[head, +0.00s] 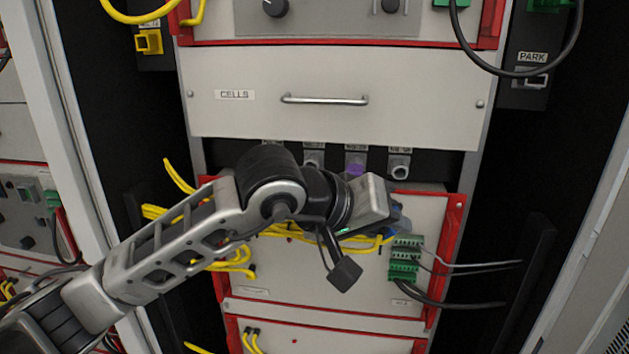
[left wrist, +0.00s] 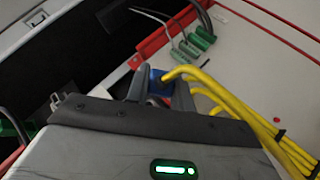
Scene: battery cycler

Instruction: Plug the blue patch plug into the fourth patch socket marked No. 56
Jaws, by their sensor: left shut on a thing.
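My left gripper (head: 397,218) is in front of the panel below the socket row, its fingers largely hidden by its own body. In the left wrist view my left gripper (left wrist: 160,92) is shut on the blue patch plug (left wrist: 160,80), which has a yellow cable running from it to the right. In the head view only a bit of blue shows at the fingers. The fourth patch socket (head: 399,168) is the rightmost of the row, just above the gripper, and looks empty. Its label is too small to read surely. My right gripper is not in view.
The third socket (head: 355,165) is purple. A CELLS drawer (head: 330,115) with a metal handle is above the row. Green terminal blocks (head: 404,258) with grey and black wires are right below the gripper. Yellow cables (head: 235,262) cross the panel. A PARK socket (head: 531,78) is at upper right.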

